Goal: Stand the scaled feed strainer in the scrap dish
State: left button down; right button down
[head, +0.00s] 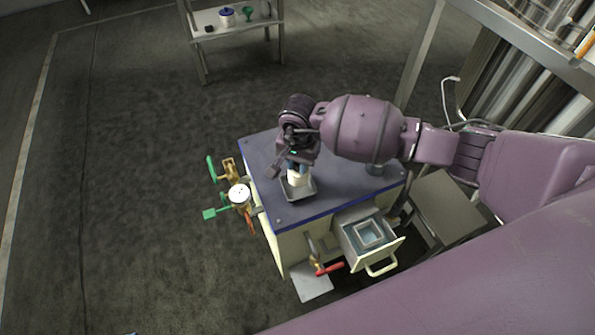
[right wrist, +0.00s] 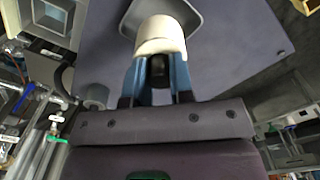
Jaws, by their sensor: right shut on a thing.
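The feed strainer (head: 298,179) is a short off-white cylinder, upright over the grey square scrap dish (head: 306,192) on the cabinet top. My right gripper (head: 298,168) is shut on it from above. In the right wrist view, its blue fingers (right wrist: 160,68) grip the two sides of the strainer (right wrist: 162,34). The dish (right wrist: 198,14) shows behind the strainer there. The strainer's lower end falls within the dish's outline; I cannot tell whether it touches the dish floor. My left gripper is not in view.
The cabinet top (head: 262,160) is mostly clear, with a small grey cylindrical thing (head: 377,168) near its right edge. An open drawer (head: 352,243) holds a pale square container (head: 369,234). Valves with green handles (head: 213,212) and a red handle (head: 330,269) stick out beside the cabinet.

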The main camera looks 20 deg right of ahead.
aim_at(298, 173)
notch_tip(298, 173, down, 4)
jog(key=shift+f+b, duration=0.1)
jog(key=shift+b, duration=0.35)
jog(key=shift+f, duration=0.2)
jog(key=c, duration=1.1)
grip_release()
jog(key=shift+o, duration=0.5)
